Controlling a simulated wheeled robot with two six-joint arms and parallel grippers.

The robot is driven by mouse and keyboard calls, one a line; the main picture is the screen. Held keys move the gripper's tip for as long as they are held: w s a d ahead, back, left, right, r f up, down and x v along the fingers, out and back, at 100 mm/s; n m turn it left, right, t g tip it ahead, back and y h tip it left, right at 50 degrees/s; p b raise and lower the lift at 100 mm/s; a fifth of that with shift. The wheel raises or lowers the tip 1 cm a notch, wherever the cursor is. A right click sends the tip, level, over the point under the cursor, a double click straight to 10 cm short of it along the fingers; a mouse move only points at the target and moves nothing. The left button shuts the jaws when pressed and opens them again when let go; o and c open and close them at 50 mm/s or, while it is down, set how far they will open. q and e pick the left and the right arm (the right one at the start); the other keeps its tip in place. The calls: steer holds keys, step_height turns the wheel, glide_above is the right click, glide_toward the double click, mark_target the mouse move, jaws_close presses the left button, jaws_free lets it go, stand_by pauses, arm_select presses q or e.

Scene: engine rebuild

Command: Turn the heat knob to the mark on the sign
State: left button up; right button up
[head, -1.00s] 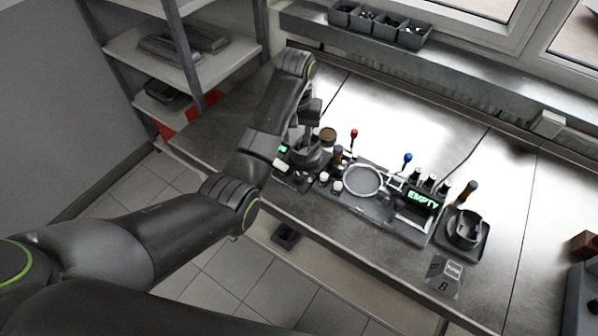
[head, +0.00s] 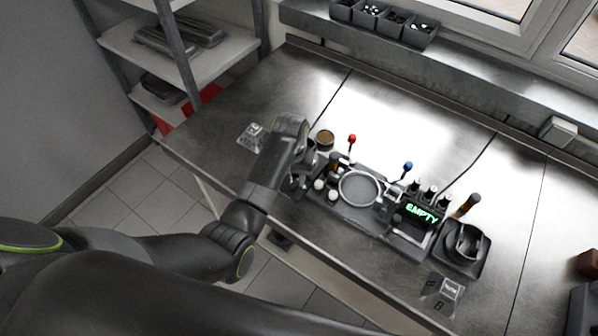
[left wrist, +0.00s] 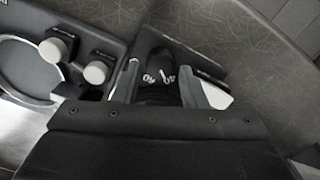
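The heat knob appears to be the dark round knob (left wrist: 158,66) with white numbers in the left wrist view. My left gripper (left wrist: 160,88) has one finger on each side of it; whether the fingers press on it cannot be told. In the head view my left gripper (head: 298,182) is over the left end of the dark station, and my arm hides the knob. A small clear sign (head: 252,136) stands on the table left of the gripper; its marking is too small to read. My right gripper is not in view.
Two white knobs (head: 326,190) and a round ring plate (head: 360,188) are right of the gripper. Red-tipped (head: 351,139) and blue-tipped (head: 407,167) levers stand up behind. A display (head: 421,213) reads EMPTY. A second sign (head: 442,292) is at the front edge. The back table is clear.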

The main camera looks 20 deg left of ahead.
arm_select(q)
steer(key=shift+f, duration=0.85)
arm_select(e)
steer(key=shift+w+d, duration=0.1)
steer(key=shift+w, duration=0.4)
arm_select(q)
steer(key=shift+s, duration=0.1)
steer(key=shift+c, duration=0.5)
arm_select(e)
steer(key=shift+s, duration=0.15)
arm_select(q)
steer(key=c, duration=0.6)
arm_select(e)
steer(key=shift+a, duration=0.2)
arm_select(q)
steer(key=shift+m, duration=0.3)
steer(key=m, duration=0.4)
steer(key=shift+r+m, duration=0.1)
steer(key=shift+m, duration=0.2)
steer(key=m, duration=0.4)
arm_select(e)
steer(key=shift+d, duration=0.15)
arm_select(q)
steer(key=shift+m, duration=0.4)
